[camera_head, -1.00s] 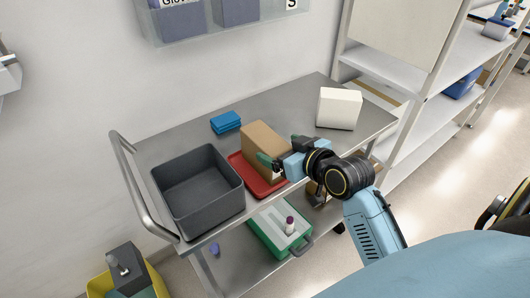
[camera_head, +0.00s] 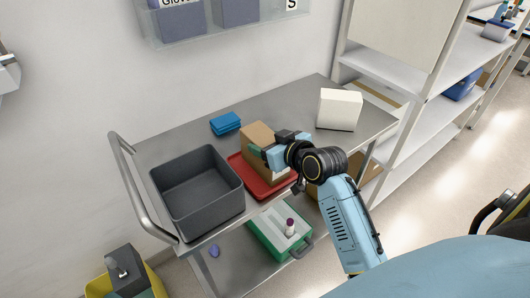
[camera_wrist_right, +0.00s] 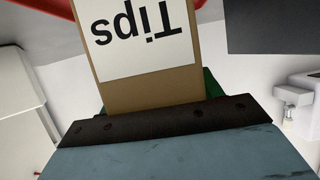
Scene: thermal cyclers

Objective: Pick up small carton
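The small carton (camera_head: 258,136), a brown box, stands on the red tray (camera_head: 281,190) on the metal cart. In the right wrist view the carton (camera_wrist_right: 155,85) has a white label reading "Tips", upside down. My right gripper (camera_head: 268,152) is at the carton's near side, its arm coming in from the lower right. Green finger parts show at both sides of the carton in the wrist view, close to its edges. Whether they press on it cannot be told. The gripper hides the carton's lower right part. My left gripper is not in view.
A dark grey bin (camera_head: 198,207) stands left of the tray. A green case (camera_head: 272,236) is on the lower shelf. The cart top (camera_head: 285,105) is clear at the back.

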